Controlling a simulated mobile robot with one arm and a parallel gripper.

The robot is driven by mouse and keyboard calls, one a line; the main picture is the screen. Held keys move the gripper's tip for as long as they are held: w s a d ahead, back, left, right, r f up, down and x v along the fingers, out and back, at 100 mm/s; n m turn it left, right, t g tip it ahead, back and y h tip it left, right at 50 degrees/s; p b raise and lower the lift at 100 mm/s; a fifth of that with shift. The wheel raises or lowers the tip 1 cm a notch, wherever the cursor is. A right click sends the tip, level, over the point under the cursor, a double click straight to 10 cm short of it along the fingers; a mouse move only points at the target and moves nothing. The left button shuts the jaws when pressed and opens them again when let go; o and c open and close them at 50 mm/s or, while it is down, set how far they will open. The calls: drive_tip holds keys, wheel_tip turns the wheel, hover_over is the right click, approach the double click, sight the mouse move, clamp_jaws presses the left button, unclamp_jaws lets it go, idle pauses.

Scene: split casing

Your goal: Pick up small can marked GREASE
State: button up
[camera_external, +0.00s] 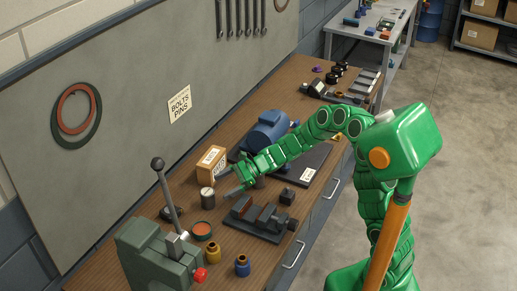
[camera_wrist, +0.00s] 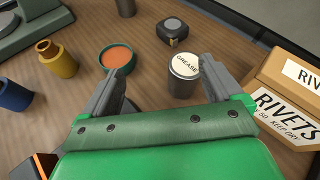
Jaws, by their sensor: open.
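The small can marked GREASE (camera_wrist: 184,75) stands upright on the workbench in the wrist view, dark grey with a white lettered lid. It lies between the lines of my two fingers, closer to the right finger and just beyond or beside its tip. My gripper (camera_wrist: 155,70) is open and empty, its grey fingers spread wide. In the external view the can (camera_external: 206,200) stands in front of the RIVETS box, and my gripper (camera_external: 222,184) reaches toward it from the right. Whether a finger touches the can I cannot tell.
The RIVETS box (camera_wrist: 285,105) stands close right of the can. An open tin with orange contents (camera_wrist: 117,56), a dark tape measure (camera_wrist: 173,29), a yellow bottle (camera_wrist: 56,58) and a blue one (camera_wrist: 14,95) stand around. A green lever machine (camera_external: 150,255) is at the bench's near end.

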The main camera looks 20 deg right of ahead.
sight(203, 196)
drive_tip(key=w+f+m, duration=0.1)
drive_tip(key=w+a+f+m, duration=0.1)
drive_tip(key=f, duration=0.1)
drive_tip(key=w+f, duration=0.1)
drive_tip(key=shift+a+f+m+t, duration=0.25)
drive_tip(key=shift+f+m+t, duration=0.15)
drive_tip(key=shift+w+x, duration=0.2)
drive_tip(key=shift+x, duration=1.7)
drive_tip(key=shift+w+x, duration=0.2)
drive_tip(key=shift+x, duration=1.7)
drive_tip(key=shift+r, duration=0.15)
drive_tip(key=c, duration=1.2)
drive_tip(key=shift+c, duration=0.2)
drive_tip(key=shift+r, duration=0.1)
